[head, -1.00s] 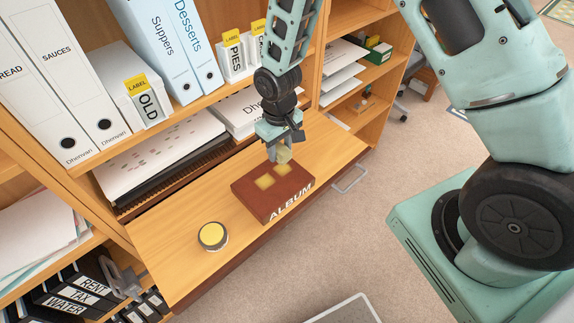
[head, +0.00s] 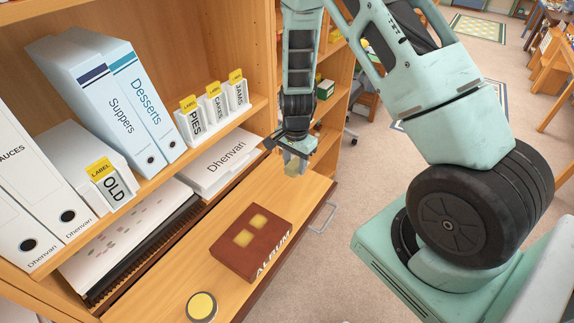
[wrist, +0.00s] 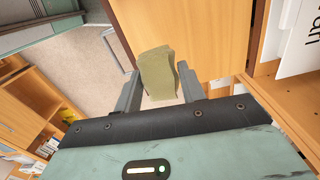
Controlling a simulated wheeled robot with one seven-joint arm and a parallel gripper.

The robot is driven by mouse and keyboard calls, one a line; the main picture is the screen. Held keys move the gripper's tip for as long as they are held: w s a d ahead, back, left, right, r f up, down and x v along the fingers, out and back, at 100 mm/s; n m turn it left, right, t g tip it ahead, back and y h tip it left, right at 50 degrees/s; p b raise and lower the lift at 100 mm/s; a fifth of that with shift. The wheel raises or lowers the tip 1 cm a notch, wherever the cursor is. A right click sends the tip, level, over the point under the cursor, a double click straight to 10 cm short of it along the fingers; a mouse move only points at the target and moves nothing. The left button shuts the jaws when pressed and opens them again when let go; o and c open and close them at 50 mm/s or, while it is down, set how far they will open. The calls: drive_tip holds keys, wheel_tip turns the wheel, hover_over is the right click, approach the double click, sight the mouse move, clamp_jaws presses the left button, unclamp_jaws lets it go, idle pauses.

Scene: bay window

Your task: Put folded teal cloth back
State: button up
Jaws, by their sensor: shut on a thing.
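My gripper (head: 294,157) is shut on a small olive-tan piece (head: 291,169) that looks like folded cloth. In the wrist view the piece (wrist: 158,75) stands out between the two fingers, with curved, layered edges on its right side. It looks olive rather than teal, and no teal cloth shows elsewhere. The gripper holds it above the right end of the wooden pull-out board (head: 165,270), beyond a red-brown album (head: 228,258). The album lies flat on the board with two yellow squares on its cover.
A round yellow-topped tin (head: 201,306) stands on the board left of the album. Binders (head: 115,110) and labelled white holders (head: 213,113) fill the shelf above. A white box file (head: 215,165) lies below them. A metal handle (head: 322,218) sticks out at the board's front. Carpet lies to the right.

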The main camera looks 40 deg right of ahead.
sight(293, 200)
drive_tip(key=shift+f, duration=0.15)
drive_tip(key=shift+f+b, duration=5.25)
drive_tip(key=shift+f, duration=1.35)
drive_tip(key=shift+f, duration=0.25)
drive_tip(key=o, duration=1.3)
drive_tip(key=shift+c, duration=0.2)
wheel_tip(293, 200, up, 18)
drive_tip(key=shift+f+b, duration=0.25)
drive_tip(key=shift+b, duration=0.9)
